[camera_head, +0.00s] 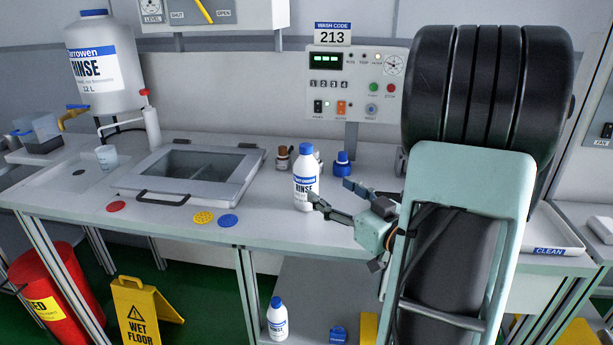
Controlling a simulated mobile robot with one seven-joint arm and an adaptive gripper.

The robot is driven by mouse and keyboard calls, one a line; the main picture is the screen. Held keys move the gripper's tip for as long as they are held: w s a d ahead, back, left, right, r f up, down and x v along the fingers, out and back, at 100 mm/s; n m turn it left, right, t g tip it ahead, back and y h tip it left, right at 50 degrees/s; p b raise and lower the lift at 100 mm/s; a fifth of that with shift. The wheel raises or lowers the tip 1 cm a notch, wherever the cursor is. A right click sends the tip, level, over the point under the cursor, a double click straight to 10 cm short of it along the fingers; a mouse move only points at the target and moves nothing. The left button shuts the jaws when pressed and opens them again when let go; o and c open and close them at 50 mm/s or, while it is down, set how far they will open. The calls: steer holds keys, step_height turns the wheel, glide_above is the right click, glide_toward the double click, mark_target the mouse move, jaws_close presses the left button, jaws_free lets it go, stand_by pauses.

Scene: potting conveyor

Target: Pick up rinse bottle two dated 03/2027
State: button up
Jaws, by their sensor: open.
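A white rinse bottle (306,178) with a blue cap and a blue-and-white label stands upright on the worktop. My gripper (330,194) is open just to its right, with its fingers pointing left toward the bottle. The lower fingertip appears to overlap or lie very near the bottle's right side; I cannot tell whether they touch. A second white rinse bottle (277,320) with a blue cap stands on the shelf below the worktop. No date is readable on either bottle, so I cannot tell which is dated 03/2027.
Small brown bottles (283,158) and a blue-capped container (342,163) stand behind the upper bottle. A lidded basin (190,172) lies left, with coloured discs (203,217) in front. A control panel (357,85) is behind. A yellow wet-floor sign (145,312) stands on the floor.

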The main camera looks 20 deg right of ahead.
mark_target(306, 169)
steer(key=p, duration=0.3)
steer(key=shift+d+r, duration=0.15)
steer(key=shift+r, duration=0.25)
steer(key=shift+r+p, duration=0.2)
steer(key=shift+p, duration=0.85)
steer(key=w, duration=0.3)
steer(key=w+a, duration=0.1)
steer(key=w, duration=0.3)
steer(key=w+a, duration=0.1)
steer(key=w, duration=0.2)
steer(key=shift+w+a+f, duration=0.15)
steer(key=shift+w+f, duration=0.15)
steer(key=shift+r, duration=0.1)
jaws_close()
